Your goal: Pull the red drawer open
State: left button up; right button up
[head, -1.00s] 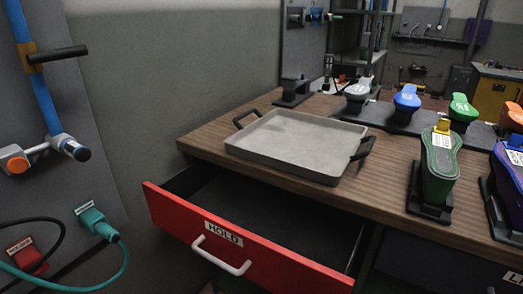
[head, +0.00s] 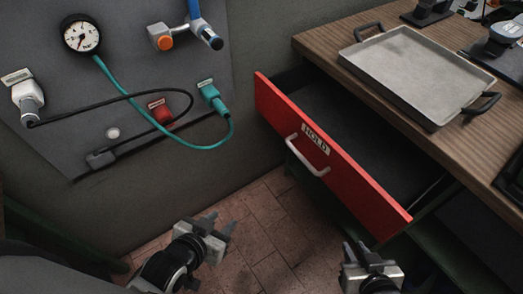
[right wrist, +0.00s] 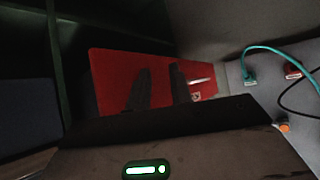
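The red drawer (head: 335,160), labelled HOLD, stands pulled out from under the wooden workbench, its dark inside showing. Its pale bar handle (head: 307,157) is on the front face. In the right wrist view the red drawer front (right wrist: 112,72) appears beyond the fingers, with the handle (right wrist: 199,81) right of them. My left gripper (head: 221,226) is open and empty over the floor, left of and below the drawer. My right gripper (head: 357,251) is open and empty, below the drawer front in the picture. Both are apart from the handle.
A grey tray (head: 414,78) with black handles sits on the workbench (head: 322,42) above the drawer. A wall panel (head: 60,95) at left carries a gauge (head: 81,35), a teal hose and plugs. Tiled floor (head: 275,225) between panel and drawer is clear.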

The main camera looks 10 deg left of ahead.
aim_at(377, 172)
jog(key=u, duration=1.9)
jog(key=i, duration=0.75)
jog(key=z, duration=2.75)
